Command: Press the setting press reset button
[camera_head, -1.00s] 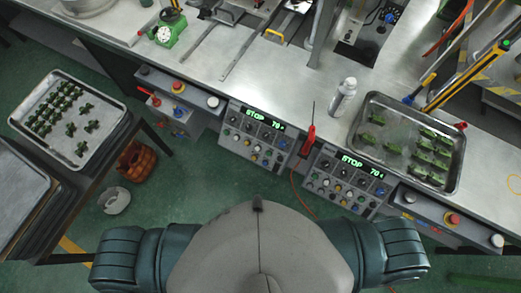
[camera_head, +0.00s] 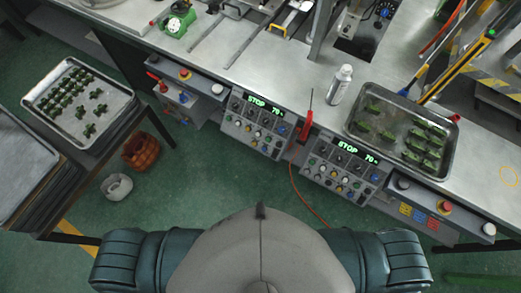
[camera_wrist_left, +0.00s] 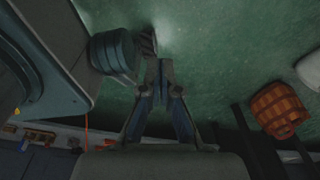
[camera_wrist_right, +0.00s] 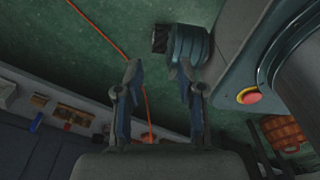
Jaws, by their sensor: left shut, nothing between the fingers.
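Two control panels sit on the front of the bench, the left panel (camera_head: 255,127) and the right panel (camera_head: 343,163). Each has a green lit display reading STOP and 70, with rows of small knobs and buttons below. Which button is the setting press reset cannot be told at this size. My left gripper (camera_wrist_left: 167,68) is shut and empty, with the green floor behind it. My right gripper (camera_wrist_right: 160,72) has its fingers apart and is empty, also over the floor. Neither gripper shows in the head view, and both are apart from the panels.
A metal tray (camera_head: 452,165) of green parts and a spray can (camera_head: 340,85) stand on the bench. Red-topped buttons sit at the left (camera_head: 184,74) and right (camera_head: 445,207).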

